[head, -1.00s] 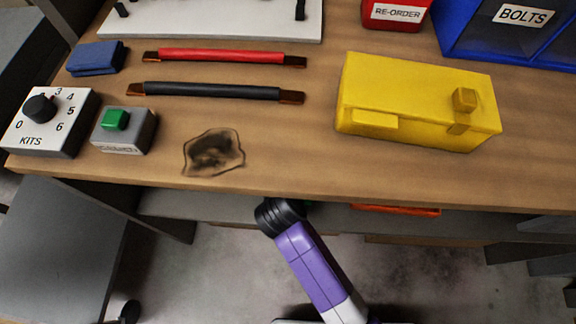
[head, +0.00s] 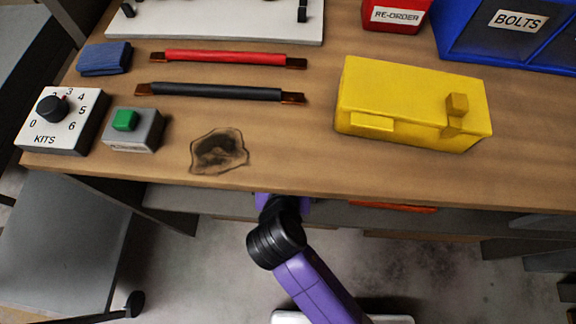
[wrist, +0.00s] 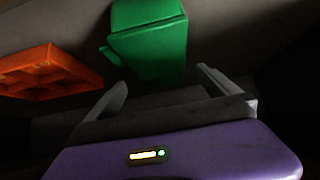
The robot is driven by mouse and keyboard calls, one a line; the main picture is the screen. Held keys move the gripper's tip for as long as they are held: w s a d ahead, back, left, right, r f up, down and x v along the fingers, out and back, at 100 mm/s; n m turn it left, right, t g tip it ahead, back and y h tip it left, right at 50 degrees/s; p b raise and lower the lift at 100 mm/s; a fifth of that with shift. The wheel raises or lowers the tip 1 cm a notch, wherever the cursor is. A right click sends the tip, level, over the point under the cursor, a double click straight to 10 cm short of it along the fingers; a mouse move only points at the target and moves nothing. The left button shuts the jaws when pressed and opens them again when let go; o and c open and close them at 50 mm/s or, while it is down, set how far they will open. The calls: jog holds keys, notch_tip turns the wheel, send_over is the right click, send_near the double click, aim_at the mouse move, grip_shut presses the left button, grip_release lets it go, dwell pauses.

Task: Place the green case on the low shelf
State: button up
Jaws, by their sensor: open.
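The green case (wrist: 148,42) shows in the wrist view, on a dark grey surface under the bench top, just beyond my fingertips. My gripper (wrist: 162,84) is open, its two grey fingers apart with nothing between them. The case lies ahead of the fingers, apart from them as far as I can tell. In the head view the bench top hides the case and my gripper. A grey shelf (head: 340,222) shows below the bench edge in the head view; I cannot tell whether it is the low shelf.
An orange tray (wrist: 45,72) lies left of the case; its edge shows under the bench in the head view (head: 395,207). The bench top (head: 300,160) overhangs my arm and carries a yellow box (head: 412,100), a green-button box (head: 133,130) and a KITS dial (head: 62,121).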

jog(key=shift+v, duration=1.05)
jog(key=shift+d, duration=0.1)
jog(key=s+d+f+n+t+y, duration=0.1)
jog(key=s+d+f+n+y, duration=0.1)
jog(key=s+d, duration=0.95)
jog(key=s+d+r+t, duration=0.2)
jog(key=s+d+r, duration=0.3)
jog(key=r, duration=0.3)
jog(key=s+d+r+m+t+h, duration=0.1)
jog(key=s+d+r+t, duration=0.2)
jog(key=r, duration=0.6)
jog(key=s+d, duration=0.2)
jog(key=s, duration=0.1)
jog(key=shift+s+r+m+h, duration=0.2)
jog(key=shift+s+m+h, duration=0.1)
jog(key=shift+s, duration=0.1)
jog(key=shift+d, duration=0.15)
